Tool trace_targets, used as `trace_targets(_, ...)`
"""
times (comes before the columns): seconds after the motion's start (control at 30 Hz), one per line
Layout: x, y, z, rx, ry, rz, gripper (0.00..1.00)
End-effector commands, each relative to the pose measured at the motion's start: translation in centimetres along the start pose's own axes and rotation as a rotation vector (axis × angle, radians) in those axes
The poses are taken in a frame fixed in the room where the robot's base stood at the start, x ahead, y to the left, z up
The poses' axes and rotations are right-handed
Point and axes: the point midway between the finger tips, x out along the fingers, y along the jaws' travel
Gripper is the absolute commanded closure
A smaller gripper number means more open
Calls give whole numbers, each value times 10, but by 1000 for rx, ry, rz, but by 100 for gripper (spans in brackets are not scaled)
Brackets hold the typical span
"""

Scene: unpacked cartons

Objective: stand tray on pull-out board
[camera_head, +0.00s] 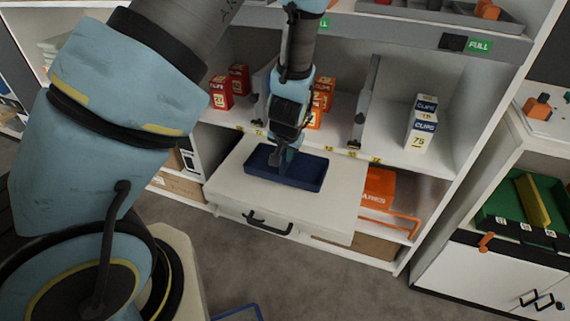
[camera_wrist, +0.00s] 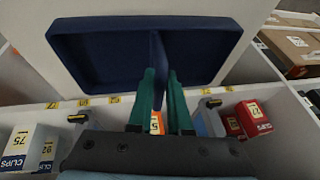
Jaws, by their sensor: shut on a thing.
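The dark blue tray (camera_head: 308,178) lies flat over the white pull-out board (camera_head: 226,178), near its back half. In the head view it looks at or very near the board's surface; whether it touches cannot be told. In the wrist view the tray (camera_wrist: 100,58) shows a central divider, with both compartments empty. My gripper (camera_head: 283,155) comes down from above at the tray's middle. In the wrist view my gripper's green fingers (camera_wrist: 160,78) are shut on the divider, one on each side. The board sticks out from the shelf and has a black handle (camera_head: 268,222).
Red boxes (camera_head: 221,92) and white-blue clips boxes (camera_head: 422,128) stand on the shelf just above and behind the board, between upright dividers (camera_head: 364,104). An orange case (camera_head: 378,186) lies in the lower shelf at right. The board's front is clear.

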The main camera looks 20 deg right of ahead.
Motion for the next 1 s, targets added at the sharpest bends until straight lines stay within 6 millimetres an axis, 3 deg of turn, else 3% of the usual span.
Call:
trace_targets(0.3,34,7,15,-1,-1,0,100)
trace_targets(0.73,41,9,17,-1,1,0,100)
trace_targets(0.77,40,9,17,-1,0,0,80)
trace_targets(1.0,40,8,16,0,0,0,53)
